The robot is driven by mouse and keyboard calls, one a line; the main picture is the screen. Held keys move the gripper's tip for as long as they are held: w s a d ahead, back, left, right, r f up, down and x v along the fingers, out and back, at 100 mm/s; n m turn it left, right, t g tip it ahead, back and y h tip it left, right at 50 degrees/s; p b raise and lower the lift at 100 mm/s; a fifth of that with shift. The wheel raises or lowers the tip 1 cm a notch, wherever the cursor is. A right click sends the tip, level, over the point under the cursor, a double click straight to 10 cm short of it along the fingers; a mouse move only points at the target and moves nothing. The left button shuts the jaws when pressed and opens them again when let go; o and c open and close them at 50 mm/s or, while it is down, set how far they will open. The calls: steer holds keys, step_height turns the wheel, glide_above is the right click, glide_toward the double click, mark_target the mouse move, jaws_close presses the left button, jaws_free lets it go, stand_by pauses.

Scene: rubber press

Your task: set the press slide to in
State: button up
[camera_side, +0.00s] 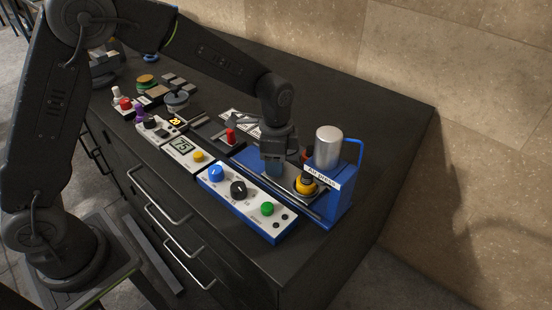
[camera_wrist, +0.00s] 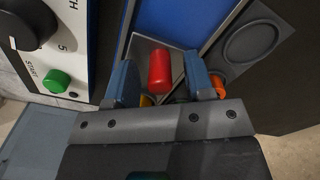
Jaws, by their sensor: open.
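The blue press (camera_side: 342,203) stands at the right of the side view, with a silver cylinder (camera_side: 329,146) on top. Its slide, a grey plate (camera_side: 294,184), lies at the front with a yellow part (camera_side: 305,186) under the press head. My gripper (camera_side: 274,170) is low over the left part of the slide. In the wrist view a red upright handle (camera_wrist: 159,70) rises from a grey plate (camera_wrist: 143,48). The two blue fingers of my gripper (camera_wrist: 162,80) are open on either side of the handle, with gaps. My gripper hides the handle in the side view.
A control panel (camera_side: 225,195) with blue, black and green knobs runs along the press's near side. A small red lever (camera_side: 230,136) and a timer panel (camera_side: 182,149) stand to the left. The counter (camera_side: 370,110) is clear behind the press.

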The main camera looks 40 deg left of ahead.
mark_target(290, 178)
steer(key=shift+c, duration=0.3)
jaws_close()
steer(key=shift+d, duration=2.15)
steer(key=shift+o, duration=0.3)
jaws_free()
